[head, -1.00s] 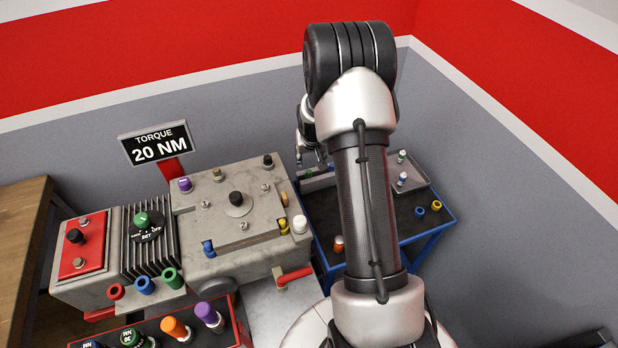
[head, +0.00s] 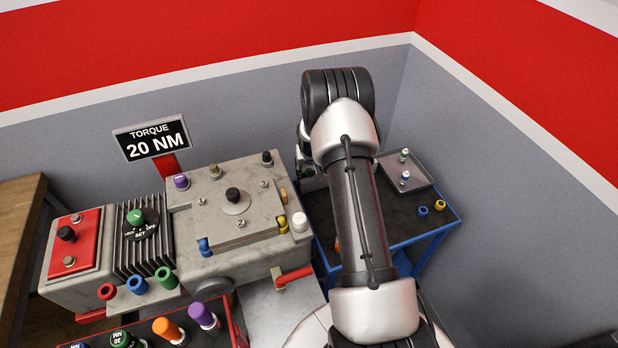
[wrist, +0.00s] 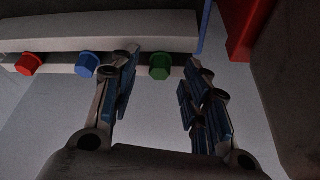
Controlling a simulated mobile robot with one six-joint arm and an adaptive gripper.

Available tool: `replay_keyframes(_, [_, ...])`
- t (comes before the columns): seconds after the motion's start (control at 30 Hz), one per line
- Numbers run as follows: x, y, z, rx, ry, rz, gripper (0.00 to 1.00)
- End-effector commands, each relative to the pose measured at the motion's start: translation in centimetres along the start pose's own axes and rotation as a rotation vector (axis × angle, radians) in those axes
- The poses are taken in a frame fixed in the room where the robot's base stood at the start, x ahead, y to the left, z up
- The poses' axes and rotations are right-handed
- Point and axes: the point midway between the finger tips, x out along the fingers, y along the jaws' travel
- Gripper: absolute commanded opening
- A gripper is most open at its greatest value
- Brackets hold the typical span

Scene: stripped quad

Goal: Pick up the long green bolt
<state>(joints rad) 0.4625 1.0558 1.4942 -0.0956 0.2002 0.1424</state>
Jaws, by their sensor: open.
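In the wrist view, a green hex-headed bolt (wrist: 160,66) sits at a pale rack (wrist: 120,35), to the right of a blue one (wrist: 87,65) and a red one (wrist: 29,64). Its shank is hidden, so I cannot tell its length. My gripper (wrist: 163,70) is open and empty, with one finger on each side of the green head in the picture. The remaining gap in depth is unclear. A small pale piece with a green part (head: 403,155) stands in the grey tray (head: 425,180).
The tray rests on a blue-framed cart (head: 440,228), with a blue ring (head: 423,211) and a yellow ring (head: 440,205) nearby. A grey machine block (head: 200,250) stands left of my arm. A red part (wrist: 248,25) is close right in the wrist view.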

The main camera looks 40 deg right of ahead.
Motion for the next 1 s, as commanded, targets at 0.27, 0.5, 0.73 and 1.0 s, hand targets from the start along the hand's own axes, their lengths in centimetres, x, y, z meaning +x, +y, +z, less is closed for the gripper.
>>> replay_keyframes(0.27, [-0.09,0.01,-0.03,0.0,0.0,0.0,0.34])
replay_keyframes(0.5, [-0.09,0.0,-0.02,0.0,0.0,0.0,0.18])
replay_keyframes(0.73, [-0.09,0.0,-0.02,0.0,0.0,0.0,0.03])
replay_keyframes(1.0, [-0.1,0.0,-0.04,0.0,0.0,0.0,0.0])
